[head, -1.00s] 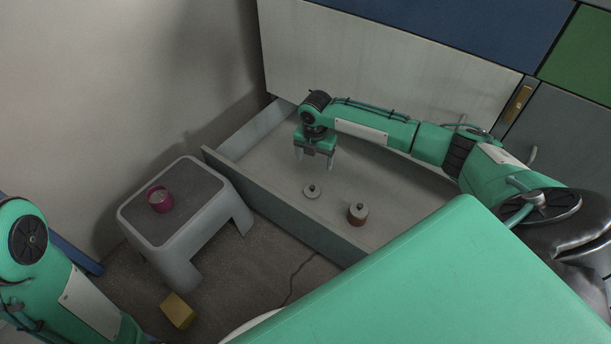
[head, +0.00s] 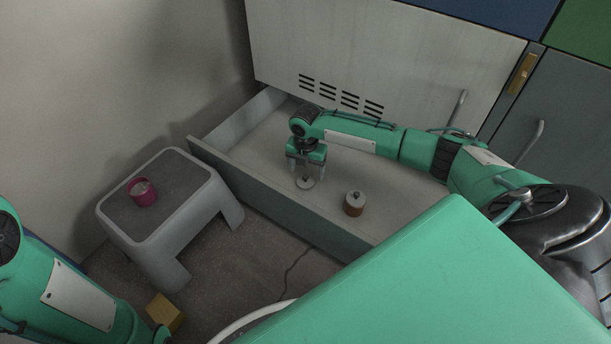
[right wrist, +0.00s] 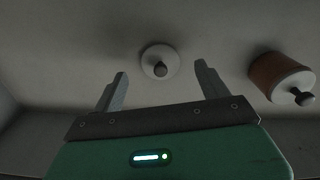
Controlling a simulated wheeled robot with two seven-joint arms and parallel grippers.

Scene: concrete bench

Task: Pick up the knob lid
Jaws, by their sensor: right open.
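The knob lid is a small pale disc with a dark knob (head: 305,183), lying flat on the floor of the open drawer. It also shows in the right wrist view (right wrist: 159,62), just beyond and between my fingertips. My right gripper (head: 305,172) is open and empty, pointing down, with its fingers just above and behind the lid; in the right wrist view both fingers (right wrist: 160,82) stand apart on either side of it. My left gripper is not in view; only my left arm shows at the lower left.
A brown jar with a pale knobbed lid (head: 354,204) stands in the drawer right of the loose lid. The drawer's front wall (head: 270,198) is near. A grey stool (head: 182,212) bears a magenta cup (head: 142,192). A yellow block (head: 165,313) lies on the floor.

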